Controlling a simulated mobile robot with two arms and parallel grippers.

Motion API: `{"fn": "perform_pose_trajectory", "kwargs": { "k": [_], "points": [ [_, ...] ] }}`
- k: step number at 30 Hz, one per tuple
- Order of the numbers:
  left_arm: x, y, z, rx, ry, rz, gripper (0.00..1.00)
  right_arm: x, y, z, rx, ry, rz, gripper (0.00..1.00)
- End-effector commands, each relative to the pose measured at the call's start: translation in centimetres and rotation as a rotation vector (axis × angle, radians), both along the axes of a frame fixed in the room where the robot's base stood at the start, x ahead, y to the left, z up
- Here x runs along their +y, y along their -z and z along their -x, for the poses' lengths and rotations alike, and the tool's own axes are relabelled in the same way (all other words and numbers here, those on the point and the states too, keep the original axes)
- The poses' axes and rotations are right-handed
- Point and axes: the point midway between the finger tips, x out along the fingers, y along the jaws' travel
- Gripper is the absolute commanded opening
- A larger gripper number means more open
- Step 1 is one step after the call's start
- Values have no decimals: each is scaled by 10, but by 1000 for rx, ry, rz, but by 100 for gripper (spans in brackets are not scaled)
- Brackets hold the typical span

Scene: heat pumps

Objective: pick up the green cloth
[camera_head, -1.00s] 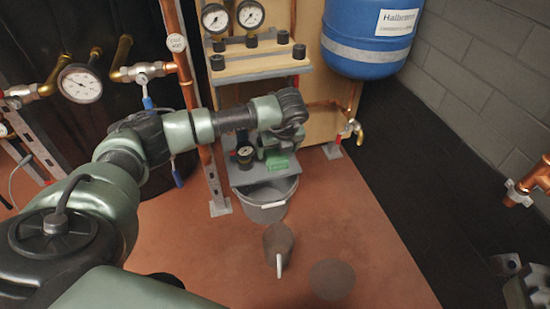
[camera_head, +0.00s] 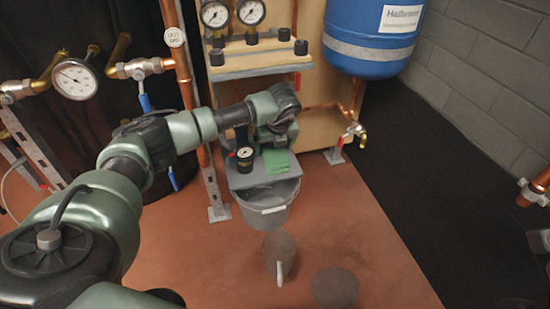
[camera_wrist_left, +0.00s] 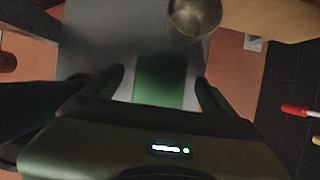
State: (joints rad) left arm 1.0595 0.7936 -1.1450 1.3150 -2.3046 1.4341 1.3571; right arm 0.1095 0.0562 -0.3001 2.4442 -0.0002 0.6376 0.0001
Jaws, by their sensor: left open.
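The green cloth (camera_head: 277,160) lies flat on the right part of a small grey shelf (camera_head: 250,180). In the left wrist view the cloth (camera_wrist_left: 160,80) shows as a green rectangle between my fingers. My left gripper (camera_wrist_left: 161,82) is open, with one finger on each side of the cloth and nothing held. In the head view my left arm reaches across from the left, and its wrist is bent down just above and behind the cloth. The fingertips are hard to make out there. I cannot tell whether they touch the shelf. My right gripper is not in view.
A round metal vessel (camera_wrist_left: 194,16) is beyond the cloth. A grey bucket (camera_head: 268,205) stands below the shelf. An upright copper pipe (camera_head: 180,55) is near my arm.

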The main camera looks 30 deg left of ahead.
Motion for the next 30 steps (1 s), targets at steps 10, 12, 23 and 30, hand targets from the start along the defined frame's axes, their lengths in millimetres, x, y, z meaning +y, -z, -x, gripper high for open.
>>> {"fn": "perform_pose_trajectory", "kwargs": {
  "k": [10, 12, 23, 30],
  "points": [
    [0, 4, 0, 0, 0, 0, 87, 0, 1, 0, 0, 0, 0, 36],
    [0, 5, 0, 0, 0, 0, 87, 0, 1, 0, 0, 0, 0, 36],
    [0, 5, 0, 0, 0, 0, 65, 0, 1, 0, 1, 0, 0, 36],
    [0, 5, 0, 0, 0, 0, 21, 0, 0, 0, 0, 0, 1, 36]
  ]
}}
